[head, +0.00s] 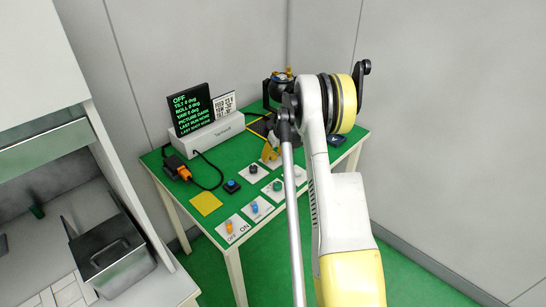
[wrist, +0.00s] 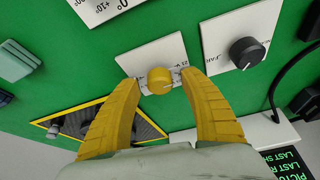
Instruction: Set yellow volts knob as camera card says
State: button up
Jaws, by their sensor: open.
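The yellow knob (wrist: 160,80) stands on a white plate (wrist: 150,57) in the wrist view, with small print partly hidden beside it. My gripper (wrist: 158,84) is open, one yellow finger on each side of the knob; contact cannot be told. In the head view my gripper (head: 270,154) is over the green table, and I cannot make out the yellow knob there. A white card (head: 223,105) with black print stands behind the white console (head: 212,133); its print is too small to read surely. The black screen (head: 188,110) beside it reads OFF, tilt, roll and yaw 0 deg, picture dark.
A black knob (wrist: 247,52) stands on a plate marked FAR, close to the right finger. Several other control plates, a blue button (head: 232,186) and a yellow square (head: 205,203) lie on the table (head: 190,218). A camera rig (head: 280,85) stands at the back.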

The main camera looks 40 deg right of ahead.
grip_shut()
jog(key=shift+m, duration=0.3)
jog(key=m+h, duration=0.1)
jog(key=m, duration=0.1)
jog(key=m+h, duration=0.1)
jog(key=m, duration=0.2)
jog(key=shift+a+g, duration=0.1)
jog(key=shift+g, duration=0.3)
jog(key=m, duration=0.3)
jog(key=m+g+h, duration=0.1)
jog(key=m, duration=0.2)
jog(key=shift+g+h+b, duration=0.3)
jog(key=shift+b, duration=0.05)
